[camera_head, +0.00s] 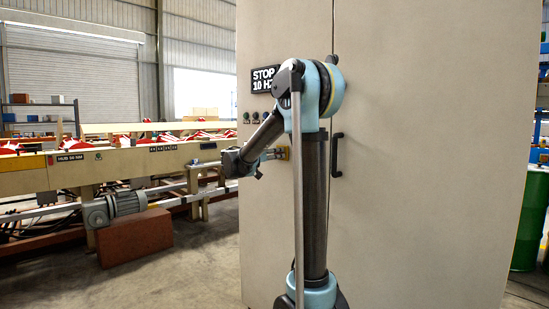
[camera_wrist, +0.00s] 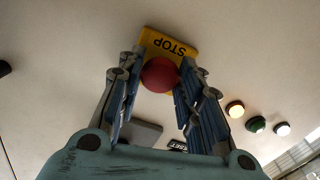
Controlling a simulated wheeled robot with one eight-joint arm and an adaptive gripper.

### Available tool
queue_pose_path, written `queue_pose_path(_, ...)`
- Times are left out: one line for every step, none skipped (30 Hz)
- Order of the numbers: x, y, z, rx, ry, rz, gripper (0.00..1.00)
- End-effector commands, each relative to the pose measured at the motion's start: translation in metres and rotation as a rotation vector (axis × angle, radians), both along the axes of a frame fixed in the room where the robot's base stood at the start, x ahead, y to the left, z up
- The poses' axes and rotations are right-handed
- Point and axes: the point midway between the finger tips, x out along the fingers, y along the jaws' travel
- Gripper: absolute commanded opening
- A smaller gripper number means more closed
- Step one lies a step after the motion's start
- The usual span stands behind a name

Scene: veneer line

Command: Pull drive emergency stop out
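The drive emergency stop is a red round button (camera_wrist: 160,75) on a yellow plate (camera_wrist: 168,43) marked STOP, which reads upside down in the wrist view. In the head view the yellow plate (camera_head: 284,153) shows on the cabinet front, while the button is hidden behind my gripper (camera_head: 268,156). In the wrist view my gripper (camera_wrist: 162,72) has one finger on each side of the button, very close to its edges. I cannot tell whether the fingers touch it. The button's base is hidden.
The tall beige cabinet (camera_head: 430,150) has a black handle (camera_head: 337,155) and a STOP 10 HZ display (camera_head: 265,79). A conveyor line (camera_head: 120,165) stands at left; the floor between is clear.

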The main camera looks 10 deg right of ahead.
Motion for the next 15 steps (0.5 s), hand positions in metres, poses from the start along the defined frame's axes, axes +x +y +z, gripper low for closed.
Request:
queue_pose_path(0.001,0.001,0.000,0.000,0.000,0.002,0.00)
queue_pose_path(0.000,0.002,0.000,0.000,0.000,0.003,0.00)
queue_pose_path(-0.001,0.003,0.000,0.000,0.000,0.003,0.00)
queue_pose_path(-0.002,0.005,0.000,0.001,0.000,0.004,0.00)
queue_pose_path(-0.003,0.007,0.000,0.000,0.000,0.005,0.00)
queue_pose_path(-0.004,0.010,0.000,0.000,0.000,0.006,0.00)
queue_pose_path(-0.005,0.011,0.000,0.000,0.000,0.006,0.00)
queue_pose_path(-0.005,0.011,0.000,0.000,0.000,0.005,0.00)
queue_pose_path(-0.005,0.011,0.000,0.001,0.001,0.005,0.00)
queue_pose_path(-0.005,0.011,0.000,0.001,0.001,0.005,0.00)
queue_pose_path(-0.005,0.011,0.000,0.001,0.001,0.005,0.00)
queue_pose_path(-0.005,0.011,0.000,0.001,0.001,0.005,0.00)
queue_pose_path(-0.005,0.011,0.000,0.001,0.001,0.005,0.00)
queue_pose_path(-0.005,0.011,0.000,0.001,0.001,0.005,0.00)
queue_pose_path(-0.005,0.011,0.000,0.001,0.001,0.005,0.42)
